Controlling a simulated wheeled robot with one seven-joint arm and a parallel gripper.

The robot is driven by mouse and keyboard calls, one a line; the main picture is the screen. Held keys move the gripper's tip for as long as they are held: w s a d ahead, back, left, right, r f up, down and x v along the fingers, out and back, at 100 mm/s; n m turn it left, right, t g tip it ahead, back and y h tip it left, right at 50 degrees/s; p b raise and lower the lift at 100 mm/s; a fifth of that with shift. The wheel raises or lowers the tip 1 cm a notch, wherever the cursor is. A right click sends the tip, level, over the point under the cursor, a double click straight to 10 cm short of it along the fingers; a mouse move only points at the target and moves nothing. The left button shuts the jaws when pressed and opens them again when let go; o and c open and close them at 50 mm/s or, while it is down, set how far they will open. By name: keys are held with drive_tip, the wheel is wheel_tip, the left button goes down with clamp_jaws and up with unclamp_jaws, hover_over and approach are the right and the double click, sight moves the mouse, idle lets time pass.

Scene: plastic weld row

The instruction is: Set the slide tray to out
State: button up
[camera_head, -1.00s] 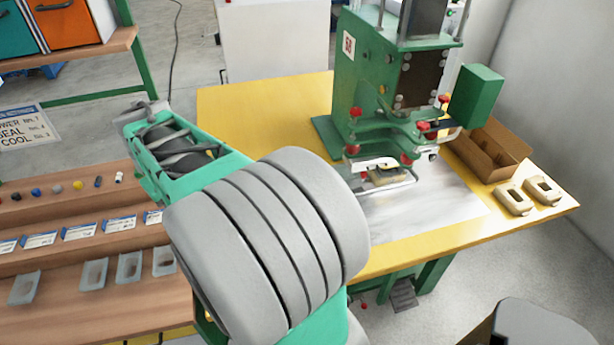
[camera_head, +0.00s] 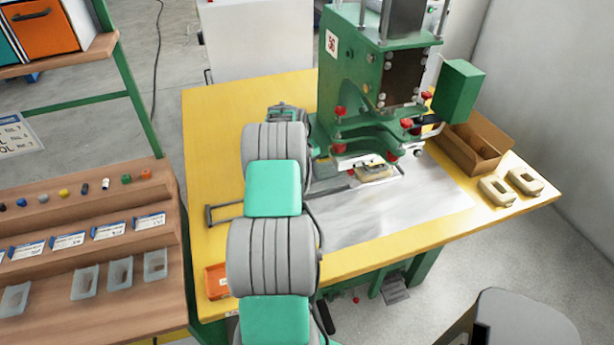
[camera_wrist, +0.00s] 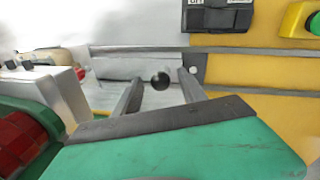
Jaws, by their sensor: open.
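The slide tray (camera_head: 398,172) is a pale plate low under the green press (camera_head: 350,80), with a beige part (camera_head: 374,171) on it. Dark rails (camera_head: 222,211) run left from it across the yellow table, partly hidden by my arm. In the wrist view, a round black knob (camera_wrist: 160,81) stands in front of a silver plate (camera_wrist: 120,66), which seems to belong to the tray. My gripper (camera_wrist: 160,88) is open, with one finger on each side of the knob. Contact cannot be told. In the head view my arm hides the gripper and the knob.
Red knobs (camera_head: 407,123) stick out from the press. A cardboard box (camera_head: 480,150) and two beige parts (camera_head: 497,191) are at the table's right. An orange tray (camera_head: 216,281) sits at the front left. In the wrist view, a black labelled box (camera_wrist: 217,18) is beyond the rails.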

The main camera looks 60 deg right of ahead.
drive_tip(key=shift+f, duration=0.1)
drive_tip(key=shift+c, duration=0.2)
clamp_jaws()
drive_tip(key=shift+d, duration=0.1)
idle(1.1)
